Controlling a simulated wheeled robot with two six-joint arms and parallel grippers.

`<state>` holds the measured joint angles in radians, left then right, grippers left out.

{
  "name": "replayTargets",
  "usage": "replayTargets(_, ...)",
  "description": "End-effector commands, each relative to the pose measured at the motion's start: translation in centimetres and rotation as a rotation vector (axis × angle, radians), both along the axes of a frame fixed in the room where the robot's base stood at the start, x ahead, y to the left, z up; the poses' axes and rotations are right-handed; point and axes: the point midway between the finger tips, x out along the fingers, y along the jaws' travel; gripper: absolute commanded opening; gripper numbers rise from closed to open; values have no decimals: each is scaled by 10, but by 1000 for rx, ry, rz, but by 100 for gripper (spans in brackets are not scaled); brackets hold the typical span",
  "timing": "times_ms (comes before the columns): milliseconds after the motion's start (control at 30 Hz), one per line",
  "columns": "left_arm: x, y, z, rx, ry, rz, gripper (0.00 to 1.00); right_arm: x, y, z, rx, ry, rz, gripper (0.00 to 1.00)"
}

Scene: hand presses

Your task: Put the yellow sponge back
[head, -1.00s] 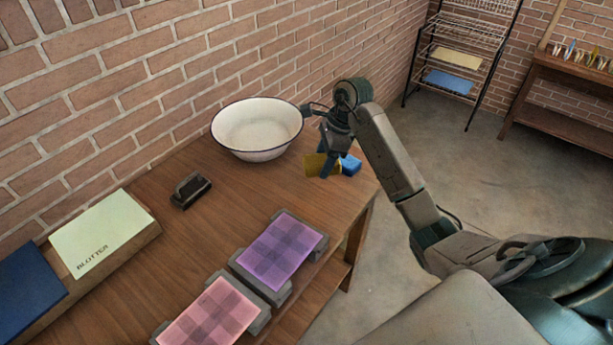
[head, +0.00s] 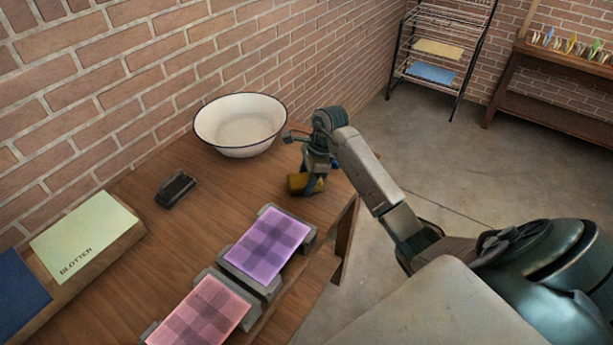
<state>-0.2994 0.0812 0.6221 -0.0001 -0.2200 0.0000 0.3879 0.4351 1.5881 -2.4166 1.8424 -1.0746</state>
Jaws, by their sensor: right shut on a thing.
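The yellow sponge (head: 296,182) is between the fingers of my right gripper (head: 311,186), which is shut on it. The sponge is at the right end of the wooden table, in front of and to the right of the white basin. It is low over the tabletop; I cannot tell whether it touches the wood. My left gripper is not in view.
A white enamel basin (head: 240,124) stands by the brick wall. A dark brush-like block (head: 176,188), a blotter (head: 85,236) and two presses with purple (head: 267,246) and pink (head: 200,312) checked sheets are on the table (head: 225,190). A wire rack (head: 440,50) stands beyond.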

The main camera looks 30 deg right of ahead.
Motion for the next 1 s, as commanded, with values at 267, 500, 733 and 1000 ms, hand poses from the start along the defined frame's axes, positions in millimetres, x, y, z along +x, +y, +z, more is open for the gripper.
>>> replayTargets(267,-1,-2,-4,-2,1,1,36,0,0,-3,0,0,0,61)
replayTargets(500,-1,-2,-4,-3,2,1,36,0,0,-2,0,0,0,77)
replayTargets(733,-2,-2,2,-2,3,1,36,0,0,3,0,0,-1,77)
replayTargets(1000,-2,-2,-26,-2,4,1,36,-5,-16,47,-5,-6,0,77)
